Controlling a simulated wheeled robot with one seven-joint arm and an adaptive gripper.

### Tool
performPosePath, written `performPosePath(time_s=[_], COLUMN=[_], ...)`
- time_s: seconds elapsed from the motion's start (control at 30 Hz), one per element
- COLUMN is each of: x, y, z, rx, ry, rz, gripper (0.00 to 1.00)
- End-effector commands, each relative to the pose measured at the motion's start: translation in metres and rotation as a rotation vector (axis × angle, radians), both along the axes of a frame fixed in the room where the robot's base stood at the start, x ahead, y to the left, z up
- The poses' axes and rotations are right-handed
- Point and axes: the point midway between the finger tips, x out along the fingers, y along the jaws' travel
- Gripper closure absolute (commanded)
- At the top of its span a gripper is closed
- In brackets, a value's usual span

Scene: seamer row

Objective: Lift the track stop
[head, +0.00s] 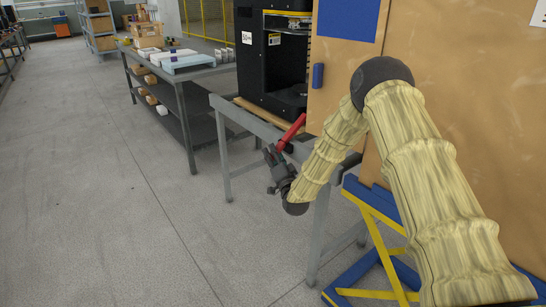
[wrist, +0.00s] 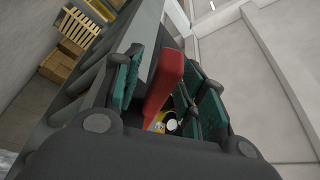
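The track stop appears to be a red bar (head: 291,131), tilted, at the front edge of the table that bears the black machine. My gripper (head: 272,159) is at its lower end. In the wrist view the red bar (wrist: 165,80) stands between the teal-padded fingers of my gripper (wrist: 167,90). Gaps show between the bar and the pads, so the fingers look open around it. The bar's lower end and its mount are hidden by my gripper.
The black machine (head: 273,62) stands on the grey table (head: 243,117), left of a tan panel (head: 455,90). A blue and yellow frame (head: 372,240) stands below the panel. Another table (head: 188,78) with blocks stands further back. The floor (head: 90,190) at left is clear.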

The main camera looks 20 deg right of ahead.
Motion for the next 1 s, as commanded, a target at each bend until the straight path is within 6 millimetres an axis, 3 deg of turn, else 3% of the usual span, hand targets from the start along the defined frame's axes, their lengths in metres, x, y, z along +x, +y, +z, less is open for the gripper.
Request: performPosePath(time_s=[0.33, 0.8, 1.0], x=[-0.011, -0.09, -0.111], y=[0.0, -0.006, -0.007], z=[-0.002, -0.022, -0.026], rx=[0.001, 0.001, 0.001], ry=[-0.001, 0.002, 0.0], rz=[0.001, 0.0, 0.0], gripper=[0.59, 0.59, 0.59])
